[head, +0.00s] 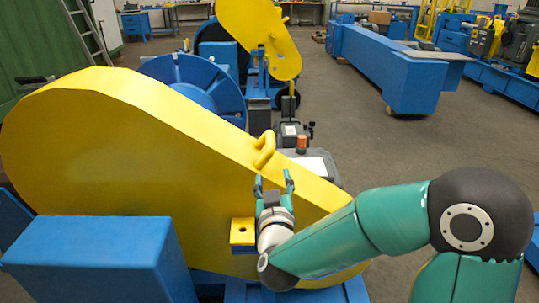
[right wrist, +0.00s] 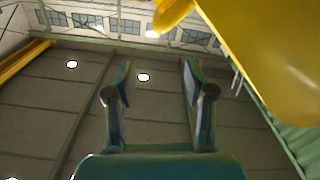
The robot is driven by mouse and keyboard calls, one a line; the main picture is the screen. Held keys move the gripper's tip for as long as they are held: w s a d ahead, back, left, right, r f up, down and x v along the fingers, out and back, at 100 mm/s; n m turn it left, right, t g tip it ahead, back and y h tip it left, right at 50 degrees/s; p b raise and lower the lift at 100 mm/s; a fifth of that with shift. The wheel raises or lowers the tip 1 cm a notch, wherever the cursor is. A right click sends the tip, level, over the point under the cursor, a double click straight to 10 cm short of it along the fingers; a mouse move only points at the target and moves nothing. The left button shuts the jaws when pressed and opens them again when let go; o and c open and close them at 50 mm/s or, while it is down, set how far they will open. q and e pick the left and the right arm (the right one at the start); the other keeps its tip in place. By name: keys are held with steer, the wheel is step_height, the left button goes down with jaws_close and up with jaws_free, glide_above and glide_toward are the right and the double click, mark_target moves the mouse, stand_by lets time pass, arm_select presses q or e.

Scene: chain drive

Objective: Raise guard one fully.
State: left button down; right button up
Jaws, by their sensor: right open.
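A large yellow chain guard (head: 110,150) lies lowered across the near drive, its broad round end at the left. A yellow loop handle (head: 264,150) sticks up from its upper edge. My right gripper (head: 273,181) is open and empty, pointing up just below the handle and apart from it, in front of the guard's face. In the right wrist view the open fingers (right wrist: 158,88) point up toward the ceiling. The guard's yellow face (right wrist: 265,45) fills the upper right there, and a rounded yellow part, apparently the handle (right wrist: 172,14), shows at the top. My left gripper is not in view.
A second yellow guard (head: 258,35) stands raised behind, near a blue wheel (head: 190,85). A blue box (head: 95,255) is at front left. A small yellow block (head: 243,232) sits left of my right wrist. Open floor (head: 350,130) lies to the right.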

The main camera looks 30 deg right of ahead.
mark_target(271, 145)
steer(key=x, duration=1.7)
steer(key=shift+s+f, duration=0.1)
steer(key=shift+f, duration=0.05)
jaws_close()
